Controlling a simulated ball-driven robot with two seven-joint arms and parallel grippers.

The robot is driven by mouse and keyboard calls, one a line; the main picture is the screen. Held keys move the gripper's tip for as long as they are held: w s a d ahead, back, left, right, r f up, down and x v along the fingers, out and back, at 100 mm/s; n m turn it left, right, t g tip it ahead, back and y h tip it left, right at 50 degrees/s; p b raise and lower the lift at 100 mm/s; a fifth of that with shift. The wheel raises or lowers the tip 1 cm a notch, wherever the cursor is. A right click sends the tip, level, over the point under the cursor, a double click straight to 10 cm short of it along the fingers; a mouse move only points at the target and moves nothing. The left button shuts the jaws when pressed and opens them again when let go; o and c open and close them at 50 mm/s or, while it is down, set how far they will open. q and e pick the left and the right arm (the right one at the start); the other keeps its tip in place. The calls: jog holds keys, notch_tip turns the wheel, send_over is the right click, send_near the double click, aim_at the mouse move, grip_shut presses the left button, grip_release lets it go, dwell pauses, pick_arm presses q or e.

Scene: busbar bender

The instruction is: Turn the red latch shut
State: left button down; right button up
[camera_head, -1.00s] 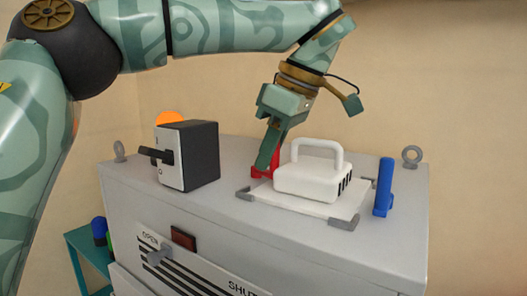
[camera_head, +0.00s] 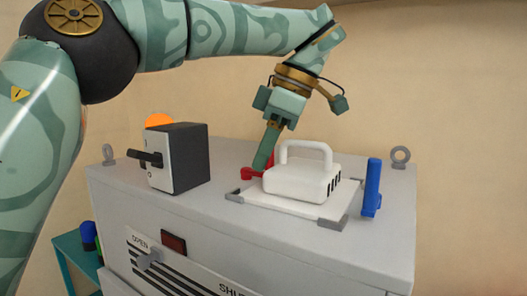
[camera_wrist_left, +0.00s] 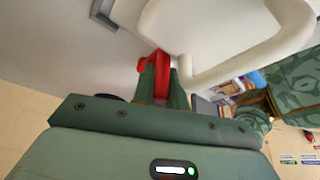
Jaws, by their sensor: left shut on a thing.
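The red latch (camera_head: 250,173) stands on the grey cabinet top, at the left side of a white block with a loop handle (camera_head: 300,180). My left gripper (camera_head: 264,160) comes down from above and is shut on the latch, its fingers partly hiding it in the head view. In the left wrist view the red latch (camera_wrist_left: 154,66) shows between and beyond the two green fingertips (camera_wrist_left: 162,75), with the white handle close on the right. A blue latch (camera_head: 372,187) stands upright at the right side of the white block. My right gripper is not in view.
The white block sits on a white plate with grey corner brackets (camera_head: 331,223). A black and grey switch box (camera_head: 178,158) with a black handle stands to the left. Lifting eyes (camera_head: 400,156) rise at the cabinet's edges. The cabinet top's front strip is clear.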

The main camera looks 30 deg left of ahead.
pick_arm(q)
jog(key=c, duration=1.4)
grip_release()
jog(key=shift+w, duration=0.1)
